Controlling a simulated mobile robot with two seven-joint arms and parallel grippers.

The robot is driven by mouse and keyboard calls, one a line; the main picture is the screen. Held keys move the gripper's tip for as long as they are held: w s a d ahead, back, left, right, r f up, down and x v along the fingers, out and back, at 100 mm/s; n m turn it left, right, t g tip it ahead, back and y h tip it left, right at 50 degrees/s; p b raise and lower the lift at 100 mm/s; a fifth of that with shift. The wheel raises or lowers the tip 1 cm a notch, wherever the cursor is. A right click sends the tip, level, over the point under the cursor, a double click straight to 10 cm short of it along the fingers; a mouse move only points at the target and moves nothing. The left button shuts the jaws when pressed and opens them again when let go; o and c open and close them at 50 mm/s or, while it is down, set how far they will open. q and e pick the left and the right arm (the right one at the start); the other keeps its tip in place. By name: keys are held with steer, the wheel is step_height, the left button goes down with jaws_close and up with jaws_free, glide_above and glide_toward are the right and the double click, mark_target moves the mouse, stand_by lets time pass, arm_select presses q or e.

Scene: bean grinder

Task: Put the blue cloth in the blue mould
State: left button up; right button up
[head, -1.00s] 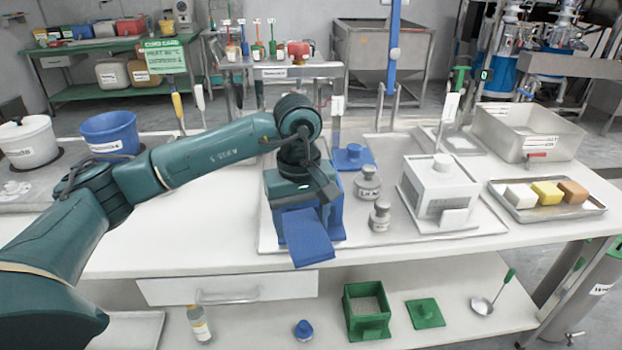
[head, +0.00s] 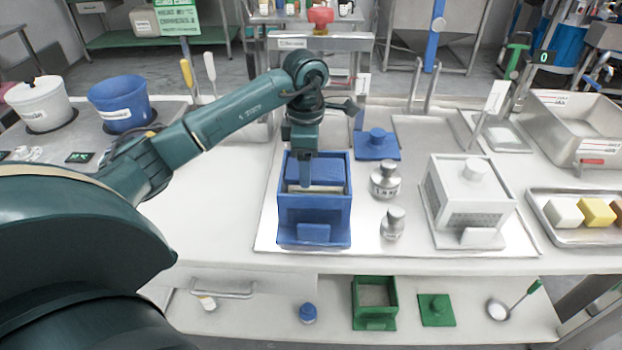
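The blue mould (head: 314,215) is an open-topped box on the tray in the middle of the table. Blue material that looks like the blue cloth (head: 332,172) shows inside its opening, toward the back; a pale band shows in front of it. My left gripper (head: 305,182) points straight down into the mould's opening from above, at the cloth. Its fingertips are small and partly merge with the blue, so I cannot tell whether they grip the cloth. My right gripper is not in view.
A blue lid (head: 377,145) lies behind the mould on the tray. Two metal weights (head: 385,180) stand close to its right, and a white mould (head: 467,195) stands further right. The white table (head: 215,225) is clear to the left. A green mould (head: 374,300) sits on the lower shelf.

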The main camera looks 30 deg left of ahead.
mark_target(307, 192)
arm_select(q)
step_height(307, 192, down, 5)
steer(key=shift+r, duration=0.15)
steer(key=shift+f, duration=0.2)
steer(key=shift+f, duration=0.1)
steer(key=o, duration=1)
steer(key=shift+c, duration=0.2)
steer(key=shift+r+p, duration=0.25)
steer(key=shift+p, duration=0.05)
step_height(307, 192, up, 12)
steer(key=shift+f+b, duration=0.1)
steer(key=shift+b, duration=0.4)
